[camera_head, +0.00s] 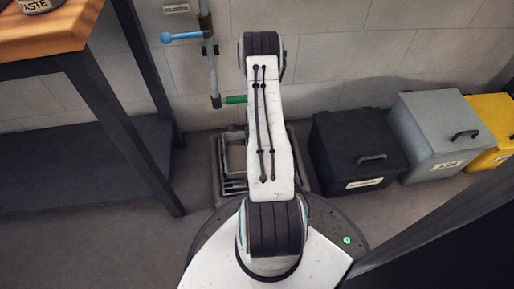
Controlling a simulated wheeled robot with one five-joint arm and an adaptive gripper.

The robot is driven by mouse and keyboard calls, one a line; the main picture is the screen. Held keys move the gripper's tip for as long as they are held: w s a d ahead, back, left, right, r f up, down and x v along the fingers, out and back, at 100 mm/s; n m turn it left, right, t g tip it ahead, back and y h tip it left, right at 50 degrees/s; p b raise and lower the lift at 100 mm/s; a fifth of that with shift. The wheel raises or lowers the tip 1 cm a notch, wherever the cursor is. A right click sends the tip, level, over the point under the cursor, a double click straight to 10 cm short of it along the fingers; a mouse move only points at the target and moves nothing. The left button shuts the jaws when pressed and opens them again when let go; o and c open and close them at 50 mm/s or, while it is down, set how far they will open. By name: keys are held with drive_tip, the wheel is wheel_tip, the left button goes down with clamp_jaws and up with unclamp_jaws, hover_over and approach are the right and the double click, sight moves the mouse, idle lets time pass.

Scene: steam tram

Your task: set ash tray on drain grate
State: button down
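The drain grate (234,187) is on the floor by the wall, in a dark raised frame, partly covered by my arm. A grey rectangular rim (226,158) shows over the grate's left part, just left of my arm. It may be the ash tray, but my arm hides most of it, and I cannot tell whether it rests on the grate or is held above it. My arm reaches forward over the grate. My gripper is hidden behind the arm link, so its fingers do not show.
A black lidded bin (354,152), a grey bin (441,135) and a yellow bin (494,125) stand at right. A wall pipe (211,75) has a blue lever (183,36) and a green handle (236,99). A wooden-topped table (45,32) stands left. A dark post crosses lower right.

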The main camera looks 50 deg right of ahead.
drive_tip(key=shift+f, duration=0.55)
drive_tip(key=c, duration=0.9)
unclamp_jaws()
drive_tip(key=shift+c, duration=0.2)
